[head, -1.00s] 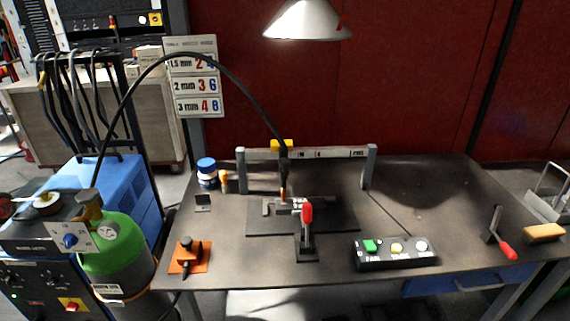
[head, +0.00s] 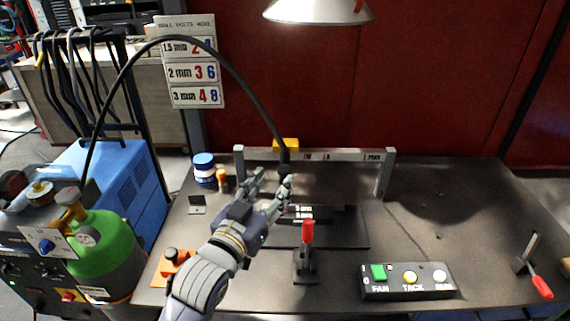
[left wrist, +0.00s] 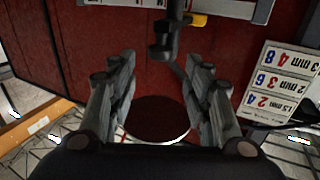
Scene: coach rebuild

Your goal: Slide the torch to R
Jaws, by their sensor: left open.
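The dark torch (head: 284,169) hangs from a yellow slider (head: 287,144) on the grey rail (head: 345,155), left of the rail's middle; its black cable arches in from the left. The small rail lettering is too blurred for me to pick out R. My left gripper (head: 269,183) is open, its fingers at the torch's height and overlapping its lower part in the head view. In the left wrist view the torch (left wrist: 164,42) shows ahead between the open fingers (left wrist: 163,75), with no clear contact. The torch's tip is hidden behind the gripper. My right gripper is not in view.
A red-handled clamp (head: 307,235) stands in front of the dark plate (head: 345,232). A button box (head: 408,281) is at front right. A blue-lidded jar (head: 204,171) and an orange bottle (head: 222,181) stand left. The table right of the rail is mostly clear.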

